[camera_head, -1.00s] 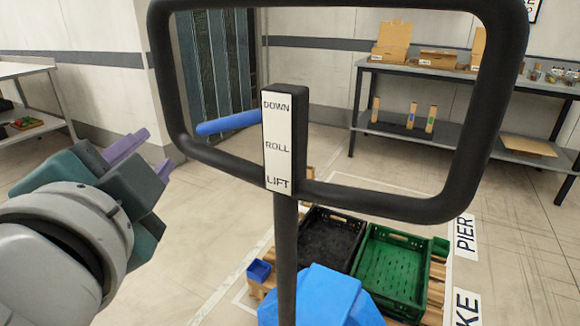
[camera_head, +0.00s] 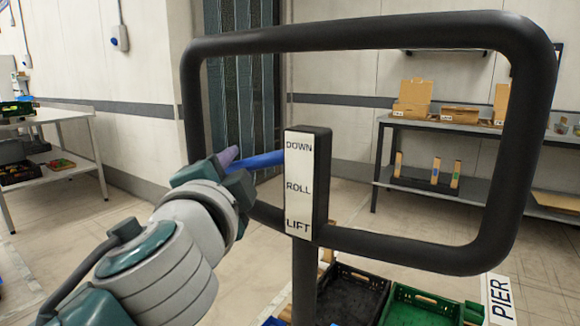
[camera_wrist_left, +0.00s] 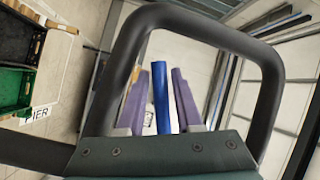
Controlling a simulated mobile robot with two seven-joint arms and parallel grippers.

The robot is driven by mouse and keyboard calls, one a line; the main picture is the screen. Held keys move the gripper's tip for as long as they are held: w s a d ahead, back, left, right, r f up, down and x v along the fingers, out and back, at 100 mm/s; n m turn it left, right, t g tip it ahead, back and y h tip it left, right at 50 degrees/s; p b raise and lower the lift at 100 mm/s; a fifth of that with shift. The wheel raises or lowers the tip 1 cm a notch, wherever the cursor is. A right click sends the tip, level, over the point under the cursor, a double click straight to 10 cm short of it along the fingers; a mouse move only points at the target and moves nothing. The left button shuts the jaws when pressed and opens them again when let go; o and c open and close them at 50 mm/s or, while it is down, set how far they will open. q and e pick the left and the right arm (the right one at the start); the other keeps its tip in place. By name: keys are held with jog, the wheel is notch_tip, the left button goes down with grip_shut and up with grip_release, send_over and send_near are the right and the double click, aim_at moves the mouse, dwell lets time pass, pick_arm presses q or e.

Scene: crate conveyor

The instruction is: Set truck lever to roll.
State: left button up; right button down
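The blue lever (camera_head: 264,160) sticks out to the left from the black post with the white label plate (camera_head: 298,188), which reads DOWN, ROLL and LIFT from top to bottom. The lever meets the plate just below the word DOWN, above ROLL. My left gripper (camera_head: 231,160) is at the lever's outer end. In the left wrist view, the blue lever (camera_wrist_left: 160,98) lies between the two purple fingers of my left gripper (camera_wrist_left: 159,90), with a narrow gap on each side. The fingers are open around it. My right gripper is not in view.
A black tube handle frame (camera_head: 370,35) surrounds the post, close to my left gripper. A black crate (camera_head: 350,300) and a green crate (camera_head: 425,305) lie below. A shelf table (camera_head: 470,130) with cardboard boxes stands at the back right; another table (camera_head: 60,115) stands left.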

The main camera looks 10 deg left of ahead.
pick_arm(q)
grip_shut()
dwell(0.3)
dwell(1.2)
